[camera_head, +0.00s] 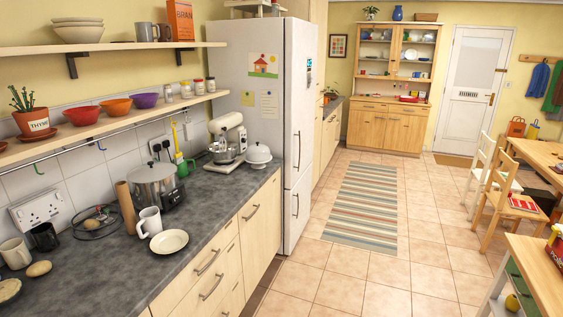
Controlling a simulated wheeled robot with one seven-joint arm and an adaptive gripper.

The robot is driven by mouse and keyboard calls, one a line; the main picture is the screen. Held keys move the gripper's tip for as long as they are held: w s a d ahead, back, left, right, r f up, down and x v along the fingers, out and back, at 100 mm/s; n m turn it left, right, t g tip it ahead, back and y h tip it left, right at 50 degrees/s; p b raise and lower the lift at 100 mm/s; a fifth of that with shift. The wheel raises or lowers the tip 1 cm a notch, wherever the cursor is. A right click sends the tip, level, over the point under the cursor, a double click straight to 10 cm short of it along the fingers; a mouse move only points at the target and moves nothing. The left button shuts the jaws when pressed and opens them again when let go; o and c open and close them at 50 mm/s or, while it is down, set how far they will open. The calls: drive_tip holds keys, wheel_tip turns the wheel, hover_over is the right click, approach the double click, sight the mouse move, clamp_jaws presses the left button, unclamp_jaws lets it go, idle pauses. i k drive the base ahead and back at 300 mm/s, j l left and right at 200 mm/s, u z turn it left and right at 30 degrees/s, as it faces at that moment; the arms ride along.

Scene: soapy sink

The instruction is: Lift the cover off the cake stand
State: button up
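A white covered cake stand (258,154) stands upright on the dark worktop, near its far end by the fridge. Its domed cover, with a small knob on top, sits on the stand. It is small in this view, so the seam between cover and plate is hard to make out. My gripper is not in view.
A cream stand mixer (228,137) is close on the cake stand's left. A slow cooker (156,185), a white mug (149,222) and a plate (169,241) stand nearer on the worktop (214,204). The fridge (270,95) rises just behind. The tiled floor (334,272) alongside is clear.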

sight(257, 152)
drive_tip(key=i+z, duration=0.2)
drive_tip(key=i, duration=0.85)
drive_tip(key=i+j+z, duration=0.2)
drive_tip(key=i, duration=0.8)
drive_tip(key=i+u, duration=0.45)
drive_tip(key=i, duration=0.15)
drive_tip(key=i+l+u, duration=0.25)
drive_tip(key=i+u, duration=0.2)
drive_tip(key=i, duration=0.15)
drive_tip(key=i+j+u, duration=0.1)
drive_tip(key=i+u, duration=0.2)
drive_tip(key=i, duration=0.15)
drive_tip(key=i+u, duration=0.25)
drive_tip(key=i, duration=0.15)
